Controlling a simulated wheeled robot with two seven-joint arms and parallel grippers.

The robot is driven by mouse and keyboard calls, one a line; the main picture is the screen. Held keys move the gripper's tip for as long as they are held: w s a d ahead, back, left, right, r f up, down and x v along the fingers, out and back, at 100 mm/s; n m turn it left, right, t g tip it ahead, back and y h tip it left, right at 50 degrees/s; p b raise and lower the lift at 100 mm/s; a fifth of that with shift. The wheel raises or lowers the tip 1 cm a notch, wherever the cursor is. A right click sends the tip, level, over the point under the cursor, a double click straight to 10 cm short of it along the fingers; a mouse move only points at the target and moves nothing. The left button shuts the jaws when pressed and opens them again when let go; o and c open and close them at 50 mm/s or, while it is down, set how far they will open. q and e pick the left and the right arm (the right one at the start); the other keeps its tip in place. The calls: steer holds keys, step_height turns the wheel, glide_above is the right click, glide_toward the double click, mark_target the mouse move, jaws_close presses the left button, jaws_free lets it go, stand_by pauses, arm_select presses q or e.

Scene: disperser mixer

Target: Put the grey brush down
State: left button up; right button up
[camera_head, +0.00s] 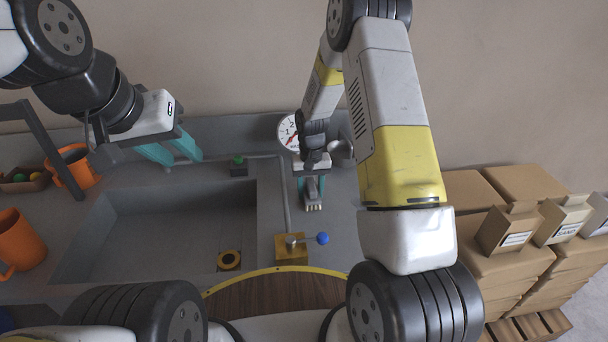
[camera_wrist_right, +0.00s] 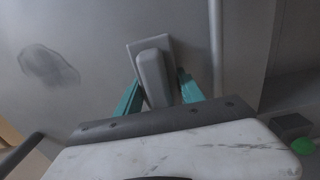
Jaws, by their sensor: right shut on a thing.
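The grey brush (camera_head: 313,205) is in my right gripper (camera_head: 309,186), over the grey counter strip right of the sink, bristles towards the near side. In the right wrist view the grey brush (camera_wrist_right: 153,70) sits between the two teal fingers, which are shut on its block-like body. I cannot tell whether the brush touches the surface beneath. My left gripper (camera_head: 174,151) hangs above the far left part of the sink, its teal fingers apart and nothing between them.
A pressure dial (camera_head: 288,133) stands behind the right gripper. A brass valve with a blue knob (camera_head: 322,238) lies nearer. Orange mugs (camera_head: 20,243) stand left, boxes (camera_head: 505,255) right. A dark smudge (camera_wrist_right: 48,65) marks the grey surface.

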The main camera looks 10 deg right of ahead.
mark_target(311, 181)
steer(key=shift+f, duration=0.25)
steer(key=o, duration=1.5)
steer(key=shift+s+f, duration=0.15)
steer(key=shift+c, duration=0.2)
steer(key=shift+r, duration=0.5)
step_height(311, 181, up, 12)
steer(key=shift+f, duration=0.15)
steer(key=s+d+r+t+y, duration=0.1)
steer(key=s+r+t, duration=0.1)
steer(key=s+r, duration=0.45)
steer(key=s+d+r+t, duration=0.1)
steer(key=s+r, duration=0.3)
steer(key=r, duration=0.6)
steer(key=s+r+t+y, duration=0.1)
steer(key=s+r+t, duration=0.2)
steer(key=s, duration=1.2)
steer(key=shift+s+d+r+n, duration=0.25)
steer(key=shift+r+n, duration=0.05)
steer(key=shift+r, duration=1.05)
